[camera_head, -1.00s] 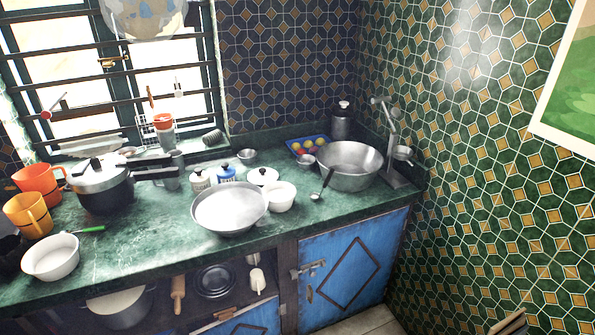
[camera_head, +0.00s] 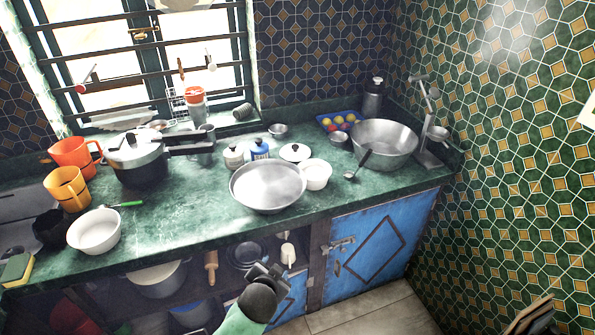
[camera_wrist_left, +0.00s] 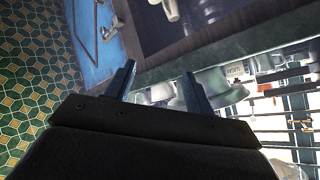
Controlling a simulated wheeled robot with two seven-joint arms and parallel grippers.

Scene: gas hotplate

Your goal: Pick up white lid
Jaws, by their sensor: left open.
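The white lid (camera_head: 294,153) has a dark knob and lies on the green counter, behind the steel pan and the white bowl, in the head view. My left gripper (camera_head: 266,270) is in front of the counter and below its top, near the lower shelf, well apart from the lid. It is open and empty; its two spread fingers also show in the left wrist view (camera_wrist_left: 159,72). I cannot make out the lid surely in the wrist view. My right gripper is not in view.
The steel pan (camera_head: 268,187) and white bowl (camera_head: 317,175) stand in front of the lid. A blue-topped jar (camera_head: 259,150) is left of it, and a ladle (camera_head: 358,164) and steel basin (camera_head: 384,145) are right.

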